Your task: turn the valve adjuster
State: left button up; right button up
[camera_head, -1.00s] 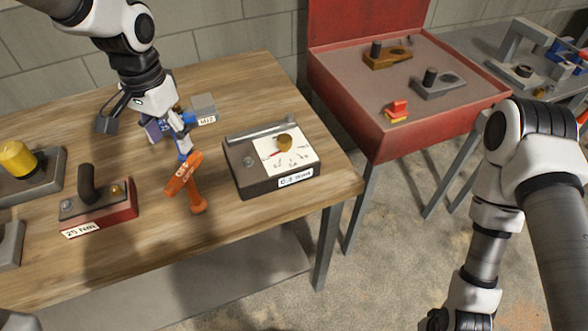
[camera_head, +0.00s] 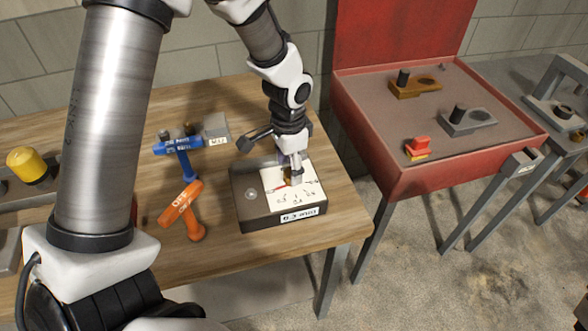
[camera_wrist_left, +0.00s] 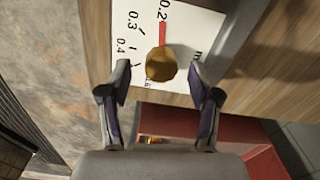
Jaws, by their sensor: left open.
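The valve adjuster is a dark block (camera_head: 258,218) with a white dial card (camera_head: 310,184), a brass knob and a red pointer, at the table's right end. Its front label seems to read 0.3 mm. In the left wrist view the brass knob (camera_wrist_left: 160,64) stands on the dial card (camera_wrist_left: 181,60), and the red pointer (camera_wrist_left: 163,33) points toward 0.2. My left gripper (camera_head: 291,168) is open, pointing down over the knob. In the wrist view its fingertips (camera_wrist_left: 160,76) lie either side of the knob, with a gap on each side. My right gripper is out of view.
A yellow-capped part (camera_head: 27,164) is further left. A red bench (camera_head: 385,120) with several parts stands to the right, across a floor gap.

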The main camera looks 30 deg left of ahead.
pick_arm(q)
jog(key=f, duration=0.1)
jog(key=w+f, duration=0.1)
jog(key=f, duration=0.1)
jog(key=shift+d, duration=0.1)
jog(key=shift+s+r, duration=0.15)
jog(key=shift+s, duration=0.2)
jog(key=c, duration=1.1)
jog(key=shift+c, duration=0.2)
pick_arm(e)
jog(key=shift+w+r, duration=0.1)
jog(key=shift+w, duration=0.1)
pick_arm(q)
jog(key=shift+n, duration=0.3)
jog(key=n, duration=0.3)
jog(key=shift+n+b, duration=0.55)
jog(key=shift+n, duration=1.45)
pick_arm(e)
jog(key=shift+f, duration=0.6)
